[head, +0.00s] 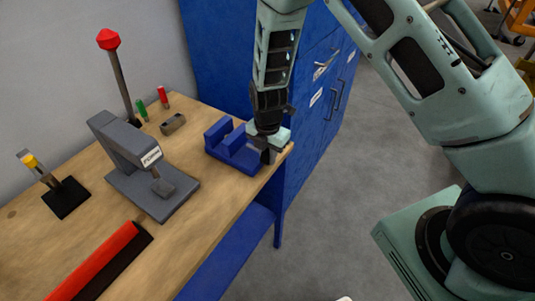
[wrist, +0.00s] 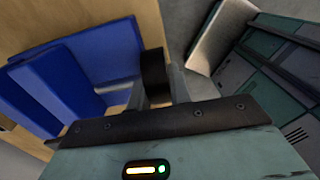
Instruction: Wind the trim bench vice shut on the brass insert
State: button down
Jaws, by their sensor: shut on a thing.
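The blue bench vice (head: 237,152) sits at the bench's right edge, with a gap between its two upright jaws in the head view. It fills the left of the wrist view (wrist: 105,55). My gripper (head: 268,154) is at the vice's right end, pointing down. In the wrist view, its grey fingers (wrist: 157,92) are closed on a dark round handle (wrist: 154,70) beside the blue body. My gripper hides most of the handle in the head view. I cannot make out the brass insert in either view.
A grey press (head: 140,165) stands left of the vice on the wooden bench (head: 60,235). Behind are a small grey block (head: 172,124), a red-topped lever (head: 109,40) and red and green pegs. Blue cabinets (head: 225,50) stand close behind my gripper. Open floor lies right.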

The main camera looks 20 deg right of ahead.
jog(key=shift+d+b, duration=0.1)
jog(key=shift+b, duration=0.25)
jog(key=y+b, duration=0.1)
jog(key=g+y+b, duration=0.1)
jog(key=shift+w+d+f+g+b, duration=0.1)
jog(key=shift+w+d+g+b, duration=0.05)
jog(key=shift+g+b, duration=0.2)
jog(key=g+y+b, duration=0.2)
jog(key=y, duration=0.1)
jog(key=shift+w+y+b, duration=0.1)
jog(key=shift+y+b, duration=0.3)
jog(key=g+y+b, duration=0.3)
jog(key=shift+w+d, duration=0.1)
jog(key=shift+d, duration=0.05)
jog(key=shift+g+y+b, duration=0.75)
jog(key=shift+y+b, duration=0.45)
jog(key=shift+b, duration=0.1)
jog(key=shift+r, duration=0.2)
jog(key=c, duration=1.3)
grip_release()
